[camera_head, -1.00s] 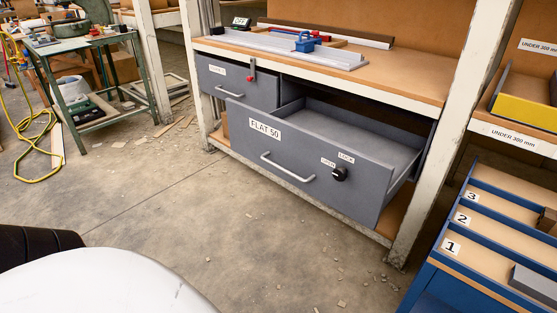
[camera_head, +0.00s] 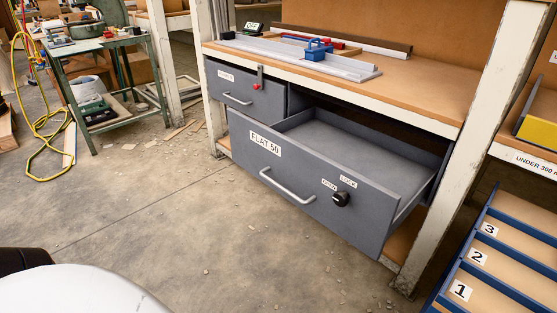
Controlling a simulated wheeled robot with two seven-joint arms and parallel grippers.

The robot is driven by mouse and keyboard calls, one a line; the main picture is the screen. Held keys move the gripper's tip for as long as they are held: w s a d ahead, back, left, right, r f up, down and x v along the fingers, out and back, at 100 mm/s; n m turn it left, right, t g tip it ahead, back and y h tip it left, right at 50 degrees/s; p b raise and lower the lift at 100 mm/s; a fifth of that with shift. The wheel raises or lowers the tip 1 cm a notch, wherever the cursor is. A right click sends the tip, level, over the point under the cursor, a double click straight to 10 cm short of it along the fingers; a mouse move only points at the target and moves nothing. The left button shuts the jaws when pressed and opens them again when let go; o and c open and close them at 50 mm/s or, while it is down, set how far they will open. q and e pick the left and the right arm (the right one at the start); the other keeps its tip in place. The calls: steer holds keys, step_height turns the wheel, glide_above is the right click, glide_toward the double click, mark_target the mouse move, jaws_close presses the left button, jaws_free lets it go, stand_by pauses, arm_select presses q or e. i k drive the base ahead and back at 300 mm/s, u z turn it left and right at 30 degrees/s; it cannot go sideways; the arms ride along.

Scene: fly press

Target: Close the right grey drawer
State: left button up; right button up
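The right grey drawer (camera_head: 310,185), labelled "FLAT 50", is pulled well out from under the wooden workbench (camera_head: 430,92). Its inside looks empty. It has a silver bar handle (camera_head: 287,187) and a black knob (camera_head: 341,199) between "OPEN" and "LOCK" labels. A smaller grey drawer (camera_head: 262,103) to its left looks shut. Neither of my grippers shows in the head view.
A blue rack (camera_head: 480,262) with numbered slots stands at the right, close to the bench's right post (camera_head: 470,140). A green table (camera_head: 100,45) and a yellow hose (camera_head: 45,160) are at the left. The concrete floor before the drawer is mostly clear, with small debris.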

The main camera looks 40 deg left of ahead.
mark_target(308, 157)
steer(key=u, duration=0.7)
steer(key=i, duration=0.65)
steer(key=u, duration=0.1)
steer(key=k, duration=1.25)
steer(key=u, duration=0.25)
steer(key=i, duration=0.65)
steer(key=u, duration=0.5)
steer(key=i, duration=0.95)
steer(key=z, duration=0.5)
